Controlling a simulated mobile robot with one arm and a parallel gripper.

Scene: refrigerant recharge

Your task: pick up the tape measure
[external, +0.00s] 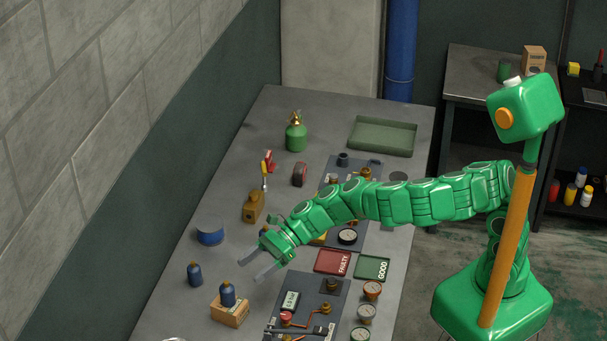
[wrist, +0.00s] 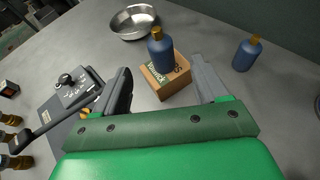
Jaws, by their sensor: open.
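A small dark, rounded case with a red side (external: 300,174) stands on the far part of the bench in the external view. It looks most like the tape measure, but it is too small to be certain. My gripper (external: 250,270) is open and empty above the near left part of the bench, well short of that case. In the wrist view the two grey fingers of my gripper (wrist: 161,64) are spread apart. The dark and red case cannot be made out in the wrist view.
A cardboard box (external: 231,313) with a blue bottle (external: 228,294) lies below my gripper; another blue bottle (external: 194,274) stands left. A metal bowl (wrist: 133,21) is beyond. A green cylinder (external: 296,134), an ochre tool (external: 253,206) and a green tray (external: 382,137) stand farther back.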

